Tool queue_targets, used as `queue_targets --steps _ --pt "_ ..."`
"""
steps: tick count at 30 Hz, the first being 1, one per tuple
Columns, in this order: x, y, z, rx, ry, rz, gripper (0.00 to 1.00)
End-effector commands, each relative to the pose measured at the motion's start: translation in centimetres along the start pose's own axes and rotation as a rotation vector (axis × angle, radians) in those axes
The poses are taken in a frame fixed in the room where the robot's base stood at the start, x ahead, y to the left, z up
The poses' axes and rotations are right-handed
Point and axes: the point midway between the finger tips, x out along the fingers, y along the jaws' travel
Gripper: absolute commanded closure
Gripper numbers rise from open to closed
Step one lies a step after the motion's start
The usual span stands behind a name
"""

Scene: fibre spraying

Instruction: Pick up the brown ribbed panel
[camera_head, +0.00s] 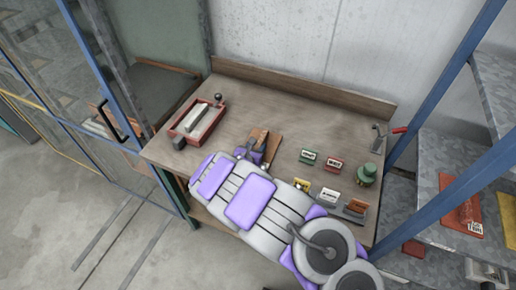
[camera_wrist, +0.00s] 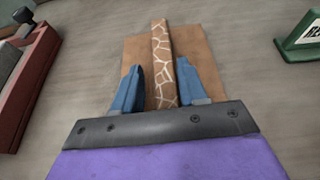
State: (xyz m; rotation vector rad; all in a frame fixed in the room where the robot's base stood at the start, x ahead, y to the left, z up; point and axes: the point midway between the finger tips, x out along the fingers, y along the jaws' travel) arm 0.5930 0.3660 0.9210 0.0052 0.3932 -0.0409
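A brown panel with pale net-like lines (camera_wrist: 162,70) stands on edge on a flat brown base (camera_wrist: 200,52) in the wrist view. Separate ribs cannot be made out. My gripper (camera_wrist: 158,66) has its two blue fingers on either side of the panel. A narrow gap shows on the left; whether the right finger touches cannot be told. The panel's near lower end is hidden behind the gripper's dark bar. In the head view, the brown base (camera_head: 273,149) lies mid-table, and my gripper (camera_head: 258,146) is over it, partly hidden by my arm.
On the wooden table (camera_head: 305,115), a red tray (camera_head: 183,133) with a pale block stands left. A green round object (camera_head: 367,175) is near the right edge. The table's back is clear.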

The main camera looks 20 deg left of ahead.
Motion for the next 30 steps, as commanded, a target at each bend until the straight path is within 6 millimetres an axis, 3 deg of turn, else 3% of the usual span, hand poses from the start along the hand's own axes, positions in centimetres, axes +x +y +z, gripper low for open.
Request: queue_targets --steps 13,30 --pt "-0.02 -0.02 0.03 0.000 -0.001 -0.001 1.00" --pt "0.00 0.05 0.02 -0.001 -0.001 0.000 1.00"
